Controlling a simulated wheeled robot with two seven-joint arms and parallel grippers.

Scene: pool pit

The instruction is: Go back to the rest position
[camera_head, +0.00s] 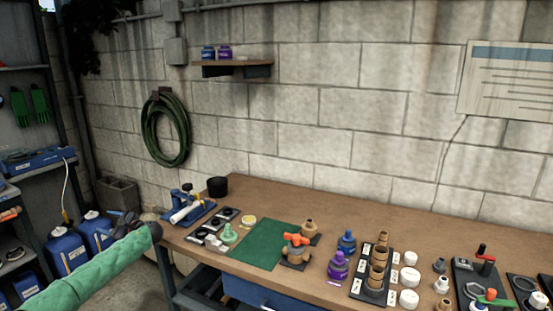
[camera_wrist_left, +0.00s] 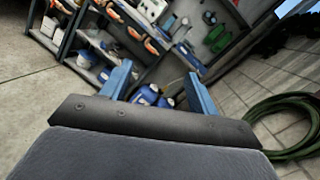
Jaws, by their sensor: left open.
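My left gripper (camera_head: 124,225) is at the lower left in the head view, at the end of my green-sleeved arm. It is in front of the left end of the workbench (camera_head: 420,225), apart from it. In the left wrist view its two blue fingers (camera_wrist_left: 158,90) stand wide apart with nothing between them. They point toward the shelving and blue jugs in the background. My right gripper is not in either view.
The workbench holds a green mat (camera_head: 255,245), an orange-handled valve (camera_head: 297,245), purple and blue bottles and several fittings. Blue jugs (camera_head: 68,250) stand on the floor by the left shelving (camera_head: 40,155). A coiled green hose (camera_head: 166,130) hangs on the block wall.

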